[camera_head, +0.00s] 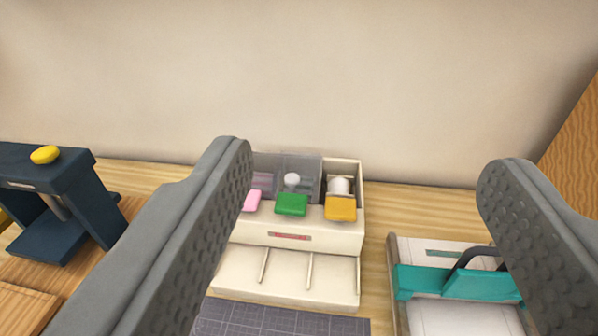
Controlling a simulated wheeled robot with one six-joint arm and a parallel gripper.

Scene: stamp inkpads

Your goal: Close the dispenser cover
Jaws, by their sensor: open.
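The cream dispenser (290,237) stands on the wooden table against the wall, a little left of the middle. It has a pink tab (251,201), a green tab (291,204) and a yellow tab (341,208) in a row. Clear grey cover panels (304,168) show over its left and middle compartments; I cannot tell how far each is tilted. The right compartment, with a white roll (340,187), looks uncovered. My gripper (370,160) is open and empty, its fingers spread wide on either side of the dispenser's right part. The left finger hides the dispenser's left end.
A dark blue press (50,205) with a yellow knob stands at the left. A white and teal device (445,285) with a black handle sits at the right, partly behind my right finger. A grey gridded mat (285,320) lies in front of the dispenser.

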